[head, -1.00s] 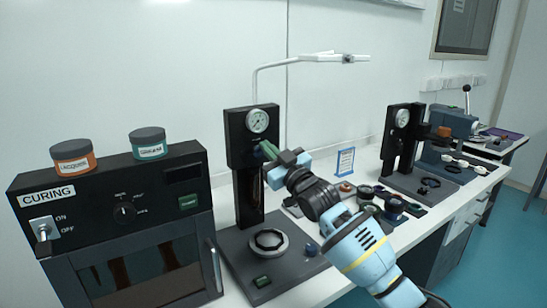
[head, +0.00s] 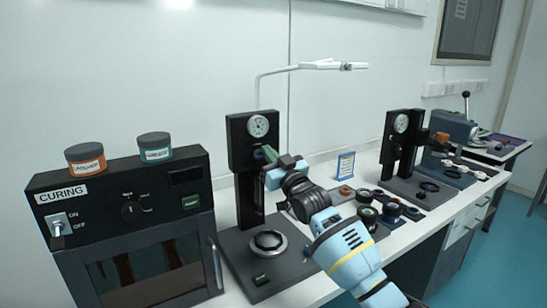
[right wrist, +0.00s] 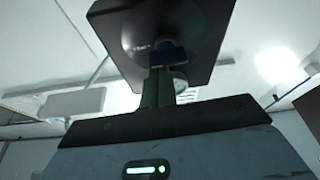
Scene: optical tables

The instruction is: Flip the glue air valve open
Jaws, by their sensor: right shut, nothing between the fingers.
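The glue station is a black stand (head: 248,190) with a round pressure gauge (head: 258,126) on its upper block. A small dark blue valve (head: 258,154) sits just below the gauge, partly hidden by my fingers. My right gripper (head: 269,153) has green fingers, shut and empty, with the tips right at the valve. In the right wrist view, the closed fingers (right wrist: 157,90) point up at the blue valve part (right wrist: 168,56) under the black block. I cannot tell whether they touch it or which way the valve is turned. My left gripper is not in view.
The curing oven (head: 130,225) stands at the left with an orange jar (head: 86,159) and a teal jar (head: 154,147) on top. A ring (head: 268,242) lies on the station's base. Small round parts (head: 390,209) and a second gauge stand (head: 400,150) are to the right.

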